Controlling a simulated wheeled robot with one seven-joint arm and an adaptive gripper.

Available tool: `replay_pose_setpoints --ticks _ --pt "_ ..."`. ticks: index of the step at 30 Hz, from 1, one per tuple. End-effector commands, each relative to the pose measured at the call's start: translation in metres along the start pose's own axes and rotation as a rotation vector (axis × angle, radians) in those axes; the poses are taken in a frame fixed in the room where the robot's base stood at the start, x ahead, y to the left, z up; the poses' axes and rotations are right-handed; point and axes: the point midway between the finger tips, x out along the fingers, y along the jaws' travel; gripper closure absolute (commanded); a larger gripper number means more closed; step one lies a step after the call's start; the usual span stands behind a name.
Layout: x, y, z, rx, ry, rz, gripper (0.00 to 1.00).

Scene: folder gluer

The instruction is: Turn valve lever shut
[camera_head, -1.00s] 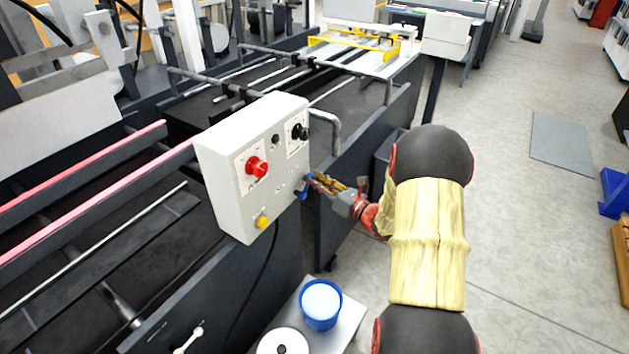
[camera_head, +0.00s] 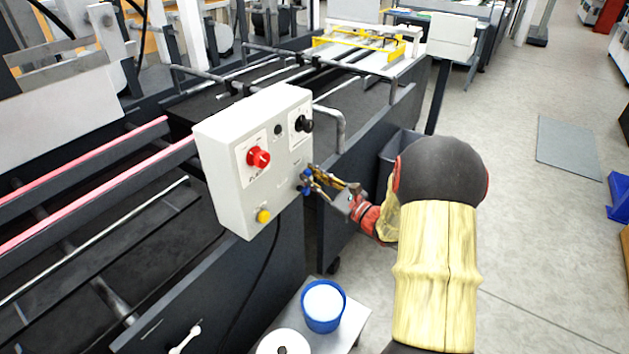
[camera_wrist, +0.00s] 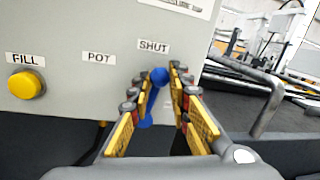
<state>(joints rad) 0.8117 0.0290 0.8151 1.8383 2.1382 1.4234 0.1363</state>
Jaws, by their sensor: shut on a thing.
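The blue valve lever (camera_wrist: 160,75) is on the face of the pale grey control box (camera_head: 228,190), at its lower right in the head view. In the wrist view the blue shows between my fingertips and again lower, behind the left finger. The printed word SHUT (camera_wrist: 154,46) is just above my fingertips, and POT (camera_wrist: 99,57) is further left. My gripper (camera_wrist: 167,73) is closed around the lever, and its fingers hide part of it. In the head view my gripper (camera_head: 312,180) reaches the box from the right.
A yellow button (camera_wrist: 26,85) under the FILL label and a red knob (camera_head: 259,158) are on the box. A bent grey rail (camera_head: 340,125) stands right of it. A blue pot (camera_head: 323,308) is on a small stand below. Floor at the right is open.

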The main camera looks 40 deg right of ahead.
Motion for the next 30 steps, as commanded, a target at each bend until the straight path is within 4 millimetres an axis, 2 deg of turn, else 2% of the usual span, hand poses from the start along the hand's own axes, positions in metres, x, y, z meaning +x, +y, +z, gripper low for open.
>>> replay_pose_setpoints --ticks 12,27,28,30 --pt "-0.0019 0.011 0.0011 -0.164 -0.027 0.012 1.0" --pt "-0.0021 0.0118 0.0018 -0.179 -0.029 0.014 1.0" --pt "-0.0021 0.0118 0.0017 -0.179 -0.029 0.014 0.8" --pt "-0.002 0.0117 0.0018 -0.179 -0.029 0.013 0.76"
